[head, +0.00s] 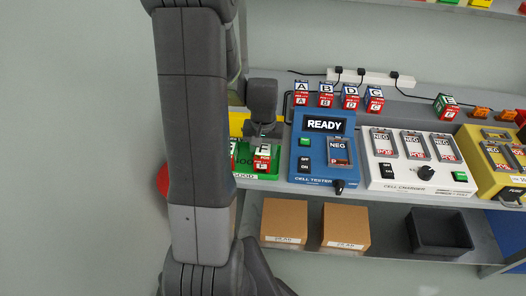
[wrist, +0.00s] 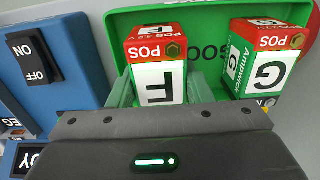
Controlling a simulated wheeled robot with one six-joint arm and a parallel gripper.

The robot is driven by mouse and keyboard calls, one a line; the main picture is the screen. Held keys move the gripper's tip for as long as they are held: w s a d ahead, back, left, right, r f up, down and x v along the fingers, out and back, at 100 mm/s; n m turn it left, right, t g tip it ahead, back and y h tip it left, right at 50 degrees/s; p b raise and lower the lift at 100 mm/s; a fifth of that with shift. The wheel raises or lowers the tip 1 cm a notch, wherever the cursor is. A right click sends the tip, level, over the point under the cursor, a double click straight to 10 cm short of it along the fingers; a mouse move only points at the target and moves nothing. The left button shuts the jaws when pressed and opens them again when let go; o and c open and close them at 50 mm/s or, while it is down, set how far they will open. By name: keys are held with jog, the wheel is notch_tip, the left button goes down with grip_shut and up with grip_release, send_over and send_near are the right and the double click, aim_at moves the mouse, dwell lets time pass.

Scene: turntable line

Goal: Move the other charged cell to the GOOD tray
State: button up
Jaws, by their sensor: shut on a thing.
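My gripper (head: 262,135) points down over the green GOOD tray (head: 268,177) and is shut on cell F (head: 262,157). In the wrist view, cell F (wrist: 158,75) is upright in front of the gripper (wrist: 160,100), with its red POS end up, over the tray (wrist: 205,18). I cannot tell whether it rests on the tray floor. Cell G (wrist: 265,60), green, white and red, stands in the tray beside F with a gap between them. In the head view, my arm mostly hides G.
The blue cell tester (head: 318,165) reads READY and stands right of the tray. The white cell charger (head: 415,175) and a yellow unit (head: 495,165) are further right. Cells A, B, D and C (head: 326,97) stand behind, with E (head: 445,106) apart. Boxes (head: 284,220) sit on the lower shelf.

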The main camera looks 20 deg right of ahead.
aim_at(263, 149)
jog(key=shift+f, duration=0.4)
jog(key=o, duration=1.4)
jog(key=shift+f, duration=0.15)
notch_tip(263, 149, up, 12)
jog(key=shift+r, duration=0.2)
